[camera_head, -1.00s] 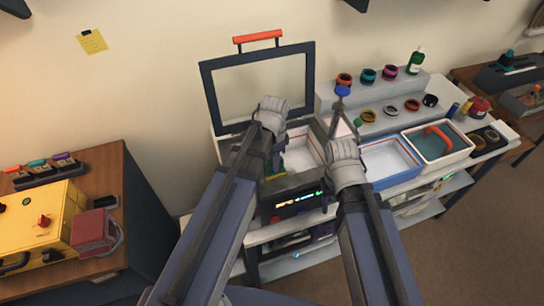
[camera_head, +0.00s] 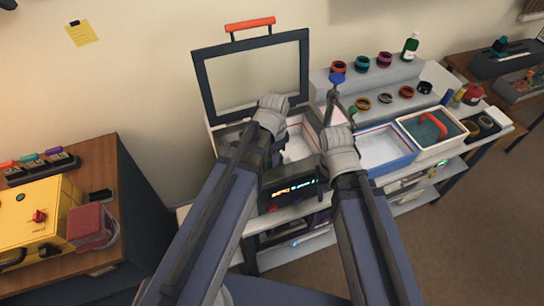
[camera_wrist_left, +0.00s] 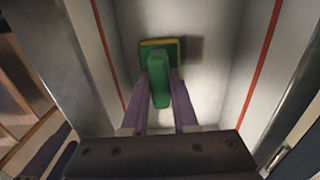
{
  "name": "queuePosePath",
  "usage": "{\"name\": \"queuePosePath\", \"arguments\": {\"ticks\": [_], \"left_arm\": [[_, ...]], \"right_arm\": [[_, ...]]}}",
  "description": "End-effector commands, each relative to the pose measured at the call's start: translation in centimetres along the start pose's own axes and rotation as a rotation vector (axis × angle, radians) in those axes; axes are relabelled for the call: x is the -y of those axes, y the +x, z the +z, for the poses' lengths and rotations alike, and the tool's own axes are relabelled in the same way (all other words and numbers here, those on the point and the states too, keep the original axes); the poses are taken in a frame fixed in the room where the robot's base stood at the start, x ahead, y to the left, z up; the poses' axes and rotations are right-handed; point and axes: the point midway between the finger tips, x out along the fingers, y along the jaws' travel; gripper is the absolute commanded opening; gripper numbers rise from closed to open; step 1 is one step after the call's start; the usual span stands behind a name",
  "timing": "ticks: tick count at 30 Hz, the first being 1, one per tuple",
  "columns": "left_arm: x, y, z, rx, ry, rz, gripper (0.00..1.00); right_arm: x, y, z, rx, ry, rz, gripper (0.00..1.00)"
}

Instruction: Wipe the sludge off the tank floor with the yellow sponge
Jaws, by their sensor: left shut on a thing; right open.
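The tank is the open, pale-walled box with a red line around its inside; its wall shows in the head view (camera_head: 312,138) and in the left wrist view (camera_wrist_left: 232,88). In the left wrist view, my left gripper (camera_wrist_left: 160,92) has its purple fingers shut on the sponge's green grip (camera_wrist_left: 158,75). The yellow sponge (camera_wrist_left: 147,43) shows as a thin edge under the green, at the tank floor (camera_wrist_left: 205,80). A dark patch right of it may be shadow or sludge.
The raised framed lid (camera_head: 252,80) stands behind the tank. Right of the tank are a blue-rimmed white tray (camera_head: 385,150) and a tray with a red-handled thing (camera_head: 432,130). Coloured rings (camera_head: 362,63) line a stepped shelf. The yellow machine (camera_head: 40,215) is far left.

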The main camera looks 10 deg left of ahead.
Motion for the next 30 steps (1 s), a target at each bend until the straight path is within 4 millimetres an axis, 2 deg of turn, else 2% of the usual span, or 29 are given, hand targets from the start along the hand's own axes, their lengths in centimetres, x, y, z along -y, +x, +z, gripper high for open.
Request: {"name": "queuePosePath", "arguments": {"ticks": [1, 7, 14, 30], "left_arm": [[-0.8, 0.1, -0.4, -0.003, 0.008, 0.017, 0.0], [-0.6, 0.0, -1.7, -0.003, 0.008, 0.014, 0.0], [-0.3, 0.0, -1.8, -0.003, 0.004, 0.011, 0.0], [3.5, 0.3, -1.8, -0.002, 0.003, 0.007, 0.0]], "right_arm": [[0.0, 0.1, 0.0, 0.0, 0.0, 0.0, 0.5], [0.0, 0.0, 0.0, 0.0, 0.0, 0.0, 0.5], [0.0, 0.0, 0.0, 0.0, 0.0, 0.0, 0.5], [0.0, 0.2, 0.0, 0.0, 0.0, 0.0, 0.5]]}}
